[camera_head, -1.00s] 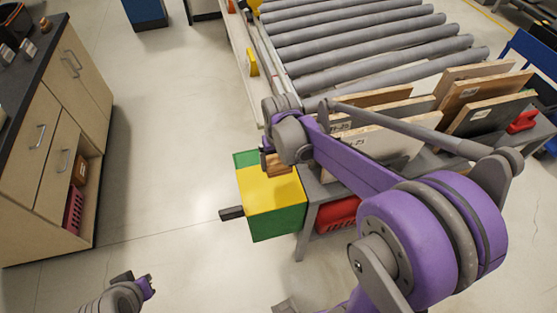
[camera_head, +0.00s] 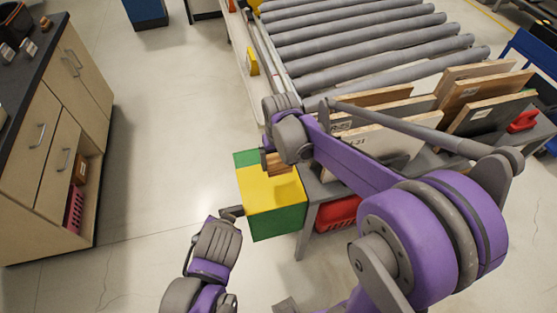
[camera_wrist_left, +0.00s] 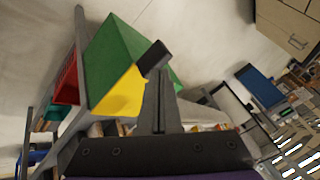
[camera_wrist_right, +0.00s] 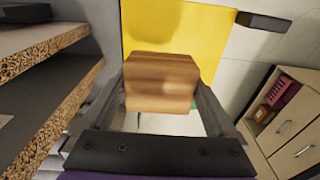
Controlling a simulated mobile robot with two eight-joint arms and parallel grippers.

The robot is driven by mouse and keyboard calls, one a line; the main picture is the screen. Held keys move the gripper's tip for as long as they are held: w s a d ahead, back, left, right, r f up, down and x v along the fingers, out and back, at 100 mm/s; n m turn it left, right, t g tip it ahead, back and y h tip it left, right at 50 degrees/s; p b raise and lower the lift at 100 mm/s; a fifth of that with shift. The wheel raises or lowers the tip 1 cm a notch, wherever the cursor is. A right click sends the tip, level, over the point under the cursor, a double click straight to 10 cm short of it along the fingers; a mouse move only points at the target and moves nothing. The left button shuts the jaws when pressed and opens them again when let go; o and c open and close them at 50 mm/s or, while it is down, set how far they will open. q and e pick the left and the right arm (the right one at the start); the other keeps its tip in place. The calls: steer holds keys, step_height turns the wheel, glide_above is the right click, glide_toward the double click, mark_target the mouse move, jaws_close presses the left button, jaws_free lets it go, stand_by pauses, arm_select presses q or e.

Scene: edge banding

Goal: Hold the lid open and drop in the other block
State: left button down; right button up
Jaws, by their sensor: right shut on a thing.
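The green box (camera_head: 275,224) with a yellow lid (camera_head: 270,190) stands at the near end of the grey bench. A dark handle (camera_head: 232,211) sticks out from its left side. My right gripper (camera_wrist_right: 160,90) is shut on a wooden block (camera_wrist_right: 162,70) and holds it over the far part of the yellow top. The block also shows in the head view (camera_head: 278,164). My left gripper (camera_wrist_left: 160,85) has its fingers together, with tips right at the dark handle (camera_wrist_left: 152,58); whether they touch is unclear. The box's inside is hidden.
Boards (camera_head: 385,145) stand in a rack on the bench right of the box, with a red bin (camera_head: 338,213) below. A roller conveyor (camera_head: 370,40) lies behind. A cabinet (camera_head: 50,140) stands at far left. The floor between cabinet and box is clear.

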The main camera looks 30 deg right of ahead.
arm_select(q)
step_height(320, 180, down, 10)
steer(key=d+m, duration=0.1)
steer(key=d, duration=0.1)
steer(key=shift+s+d+f, duration=0.15)
steer(key=shift+s, duration=0.05)
stand_by(0.4)
steer(key=shift+w, duration=0.15)
stand_by(1.9)
steer(key=shift+w+d, duration=0.2)
steer(key=shift+w, duration=0.5)
steer(key=shift+w+d, duration=0.15)
steer(key=shift+w, duration=0.5)
steer(key=w+d, duration=0.3)
steer(key=w, duration=1.1)
steer(key=shift+d, duration=0.2)
stand_by(0.9)
stand_by(0.7)
